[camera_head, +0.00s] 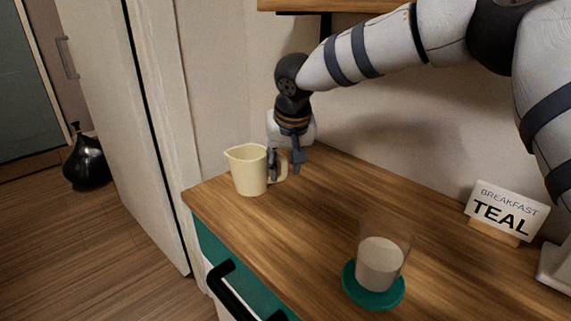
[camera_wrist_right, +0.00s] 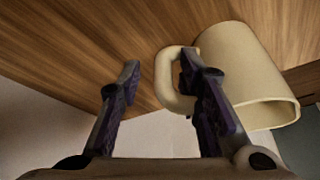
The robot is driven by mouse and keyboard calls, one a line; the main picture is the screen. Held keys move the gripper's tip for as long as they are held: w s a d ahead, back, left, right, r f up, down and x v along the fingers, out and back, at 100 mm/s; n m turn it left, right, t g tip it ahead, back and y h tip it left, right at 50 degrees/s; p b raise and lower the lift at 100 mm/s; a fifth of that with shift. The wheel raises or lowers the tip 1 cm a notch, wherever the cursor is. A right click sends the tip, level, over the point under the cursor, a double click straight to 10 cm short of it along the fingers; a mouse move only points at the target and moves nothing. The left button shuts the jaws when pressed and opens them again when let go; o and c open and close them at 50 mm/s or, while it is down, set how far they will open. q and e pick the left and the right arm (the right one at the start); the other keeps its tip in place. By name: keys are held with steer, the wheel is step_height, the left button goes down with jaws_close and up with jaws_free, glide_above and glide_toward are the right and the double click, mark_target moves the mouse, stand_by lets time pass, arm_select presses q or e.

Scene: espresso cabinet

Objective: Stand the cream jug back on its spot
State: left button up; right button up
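The cream jug (camera_head: 249,170) stands upright on the wooden counter (camera_head: 310,215), near its far left end, with its handle towards the right. My right gripper (camera_head: 285,161) points down at the handle with its fingers apart. In the right wrist view the jug (camera_wrist_right: 245,75) is at the right, and my right gripper (camera_wrist_right: 160,72) has one finger at the handle's opening beside the jug body. The other finger is outside the handle, with a clear gap to it. I cannot tell whether a finger touches the jug. My left gripper is not in view.
A glass (camera_head: 380,264) with pale contents stands on a teal coaster (camera_head: 361,296) near the counter's front. A sign reading "BREAKFAST TEAL" (camera_head: 506,211) stands at the right. The counter between jug and glass is clear. A dark vase (camera_head: 86,163) sits on the floor at left.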

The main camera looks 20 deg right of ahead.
steer(key=d+v, duration=0.1)
steer(key=v, duration=1.1)
steer(key=shift+a+r+p, duration=0.15)
steer(key=shift+a+p, duration=0.3)
